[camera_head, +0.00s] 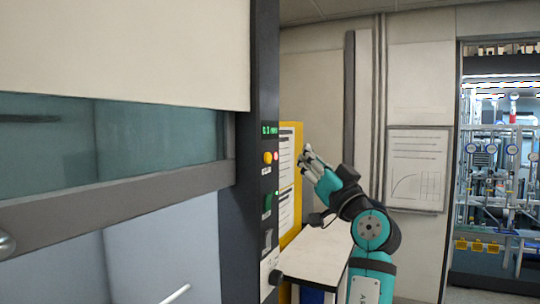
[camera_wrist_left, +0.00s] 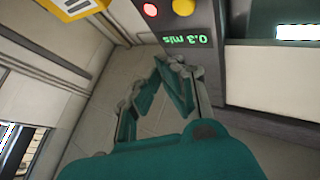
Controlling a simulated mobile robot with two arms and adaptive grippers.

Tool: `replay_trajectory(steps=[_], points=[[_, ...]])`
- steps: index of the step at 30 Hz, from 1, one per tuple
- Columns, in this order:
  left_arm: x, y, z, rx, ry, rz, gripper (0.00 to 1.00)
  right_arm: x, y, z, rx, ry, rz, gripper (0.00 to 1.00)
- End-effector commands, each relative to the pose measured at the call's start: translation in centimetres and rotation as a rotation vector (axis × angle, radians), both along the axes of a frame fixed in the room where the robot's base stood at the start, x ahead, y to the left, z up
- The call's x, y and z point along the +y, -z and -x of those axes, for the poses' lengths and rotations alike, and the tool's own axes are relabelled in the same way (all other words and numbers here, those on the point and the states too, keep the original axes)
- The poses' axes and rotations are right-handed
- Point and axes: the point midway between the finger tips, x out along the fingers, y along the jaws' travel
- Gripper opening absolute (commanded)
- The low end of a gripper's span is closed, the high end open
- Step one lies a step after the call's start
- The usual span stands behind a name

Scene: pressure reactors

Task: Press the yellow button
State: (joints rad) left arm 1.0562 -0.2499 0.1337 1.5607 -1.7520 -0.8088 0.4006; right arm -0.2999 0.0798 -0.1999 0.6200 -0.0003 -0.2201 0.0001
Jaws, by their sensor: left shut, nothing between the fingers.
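The yellow button (camera_head: 267,157) is on the dark vertical control panel (camera_head: 262,90) of the cabinet, just below a green digital display (camera_head: 269,129). A small red light (camera_head: 276,156) sits beside it. My left gripper (camera_head: 305,153) is shut and empty, to the right of the panel at about the button's height, apart from the button in the picture. In the left wrist view the yellow button (camera_wrist_left: 183,6) is at the top edge, beyond the fingertips of my left gripper (camera_wrist_left: 168,63), and the display (camera_wrist_left: 186,40) appears upside down. My right gripper is not in view.
Below the button are a green switch (camera_head: 267,203) and a dark knob (camera_head: 275,277). A yellow board with papers (camera_head: 290,180) stands just behind the panel. A white table (camera_head: 312,258) is below my arm. The cabinet's sliding sash (camera_head: 120,195) fills the left.

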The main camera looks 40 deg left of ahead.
Motion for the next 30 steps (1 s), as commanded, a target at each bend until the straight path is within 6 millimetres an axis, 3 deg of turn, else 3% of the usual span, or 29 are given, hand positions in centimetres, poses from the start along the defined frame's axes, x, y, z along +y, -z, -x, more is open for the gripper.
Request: replay_trajectory(steps=[5,12,30], points=[[2.6,-0.3,0.6,0.001,-0.001,0.001,0.0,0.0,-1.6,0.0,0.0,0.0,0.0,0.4],[4.7,0.0,1.1,-0.001,0.0,0.0,0.0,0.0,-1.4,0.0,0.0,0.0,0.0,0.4],[5.2,0.0,1.2,-0.001,0.002,-0.001,0.0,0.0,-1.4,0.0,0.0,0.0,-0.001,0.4]])
